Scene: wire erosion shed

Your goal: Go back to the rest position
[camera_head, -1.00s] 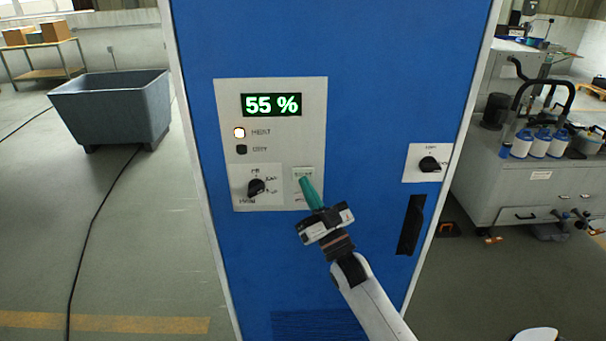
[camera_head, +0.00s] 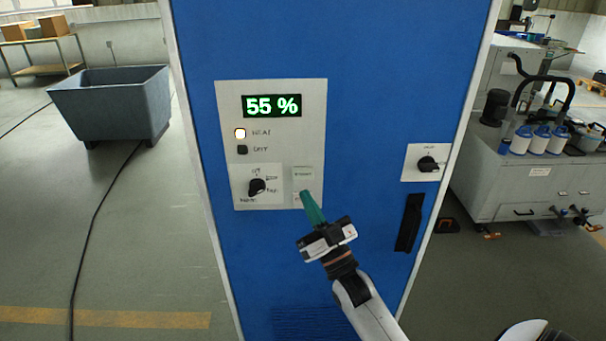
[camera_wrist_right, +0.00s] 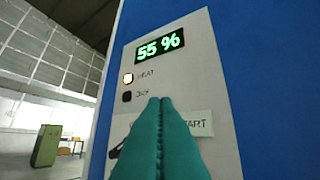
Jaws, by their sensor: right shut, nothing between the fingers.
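My right gripper (camera_head: 309,203) is in front of the lower right of a pale control panel (camera_head: 226,120) on a blue cabinet (camera_head: 380,80). Its teal fingers are shut together with nothing between them. They also show in the right wrist view (camera_wrist_right: 160,105), covering part of the panel's lower area. The fingertips are just below the small start plate (camera_head: 303,176); I cannot tell if they touch the panel. The display (camera_head: 272,106) reads 55 % in green. The upper lamp (camera_head: 240,133) is lit and the lower one (camera_head: 242,150) is dark. My left gripper is not in view.
A dark knob (camera_head: 257,187) sits on the panel, another (camera_head: 428,164) at the cabinet's right, above a black handle (camera_head: 409,222). A grey bin (camera_head: 110,105) stands left. A grey workbench (camera_head: 500,185) with bottles stands right. The floor at left is open, with a cable.

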